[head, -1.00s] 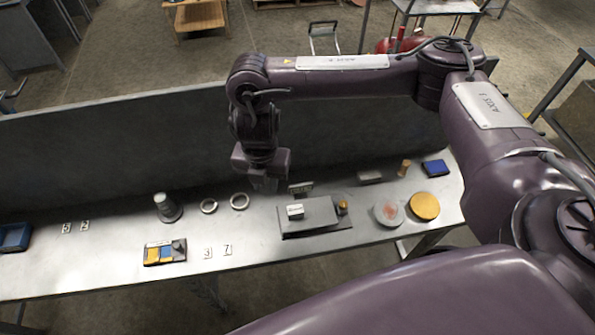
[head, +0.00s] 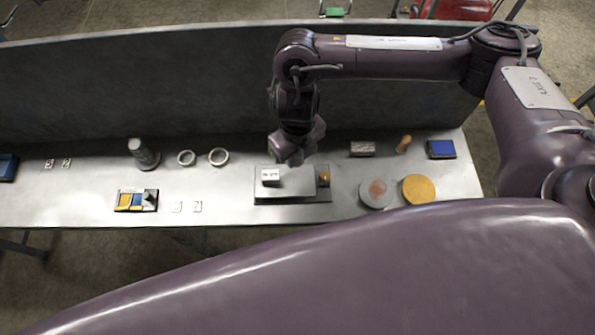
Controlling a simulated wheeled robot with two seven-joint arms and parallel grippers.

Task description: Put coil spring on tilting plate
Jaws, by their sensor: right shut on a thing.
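The tilting plate looks to be the grey rectangular plate (head: 298,188) on a dark base at the middle of the bench. A small white labelled block (head: 270,177) sits at its left, and an amber knob (head: 323,179) at its right end. My right gripper (head: 293,159) points down at the plate's back edge, seemingly above it. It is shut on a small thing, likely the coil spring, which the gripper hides. I see no coil spring lying elsewhere. My left gripper is out of view.
Left are a grey cylinder on a dark foot (head: 143,154), two pale rings (head: 186,158) and a tray of coloured blocks (head: 136,201). Right are two round discs (head: 419,189), a grey block (head: 362,149), a wooden peg (head: 403,145) and a blue box (head: 440,149). A panel (head: 150,100) backs the bench.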

